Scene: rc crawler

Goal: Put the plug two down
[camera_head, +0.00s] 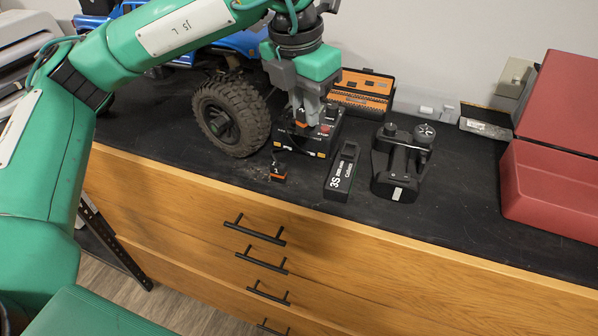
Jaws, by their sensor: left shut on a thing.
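My left gripper (303,110) points down over a black charger box (312,137) with a red button on its top. Its fingers are shut on a small orange-and-black plug (301,118), partly hidden by the fingers. I cannot tell whether the held plug touches the box. A second small orange-and-black plug (278,172) stands on the black tabletop in front of the box. The numbers on the plugs are too small to read surely. My right gripper is not in view.
A blue crawler with a big tyre (232,115) stands left of the box. A 3S battery (341,172) and a black controller (402,163) are to the right. An orange-and-black case (362,92) lies behind. A red toolbox (555,185) is far right. The tabletop (450,200) before it is clear.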

